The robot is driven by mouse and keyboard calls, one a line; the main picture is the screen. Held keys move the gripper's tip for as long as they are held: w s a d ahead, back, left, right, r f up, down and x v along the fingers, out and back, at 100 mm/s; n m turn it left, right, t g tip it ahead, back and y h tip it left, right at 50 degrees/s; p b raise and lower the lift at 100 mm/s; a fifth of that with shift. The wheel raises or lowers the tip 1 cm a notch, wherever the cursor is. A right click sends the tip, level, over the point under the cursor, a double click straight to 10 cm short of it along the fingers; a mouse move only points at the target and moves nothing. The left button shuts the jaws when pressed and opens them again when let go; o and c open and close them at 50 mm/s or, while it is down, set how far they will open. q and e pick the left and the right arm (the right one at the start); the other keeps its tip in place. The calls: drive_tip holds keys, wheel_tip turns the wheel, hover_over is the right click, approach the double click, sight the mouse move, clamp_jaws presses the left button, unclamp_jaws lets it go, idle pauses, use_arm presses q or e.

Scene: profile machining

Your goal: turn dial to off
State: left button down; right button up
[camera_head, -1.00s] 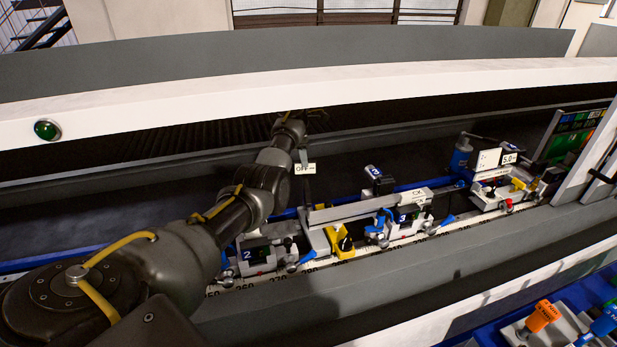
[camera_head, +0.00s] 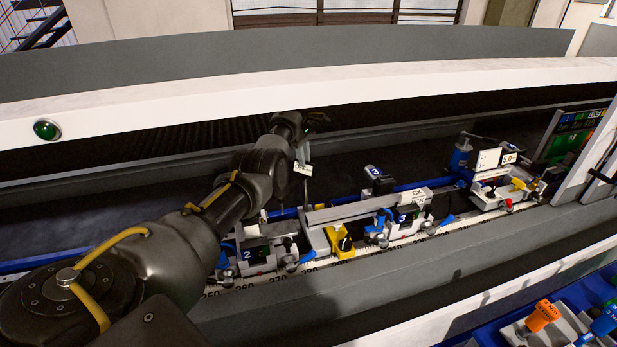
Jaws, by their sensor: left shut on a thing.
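A small white tag marked OFF (camera_head: 302,169) shows at the end of my left arm, tilted and partly covered, over the dark machine bed. My left gripper (camera_head: 304,152) points down at this tag. It is shut on what seems to be the dial, which is too small and too covered to make out. My right gripper is not in view.
Numbered clamp units 2 (camera_head: 257,256) and 3 (camera_head: 407,221) stand on a scaled rail in front of the gripper. A yellow block with a black knob (camera_head: 344,243) sits between them. A green button (camera_head: 46,130) is on the white frame at left. An orange-handled part (camera_head: 541,316) lies at lower right.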

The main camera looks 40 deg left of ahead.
use_arm(q)
drive_tip(key=m, duration=0.4)
drive_tip(key=shift+w+m+g, duration=0.1)
drive_tip(key=shift+m+g, duration=0.2)
drive_tip(key=c, duration=1.3)
unclamp_jaws()
drive_tip(key=shift+r, duration=0.1)
drive_tip(key=shift+r, duration=3.4)
drive_tip(key=shift+f, duration=0.1)
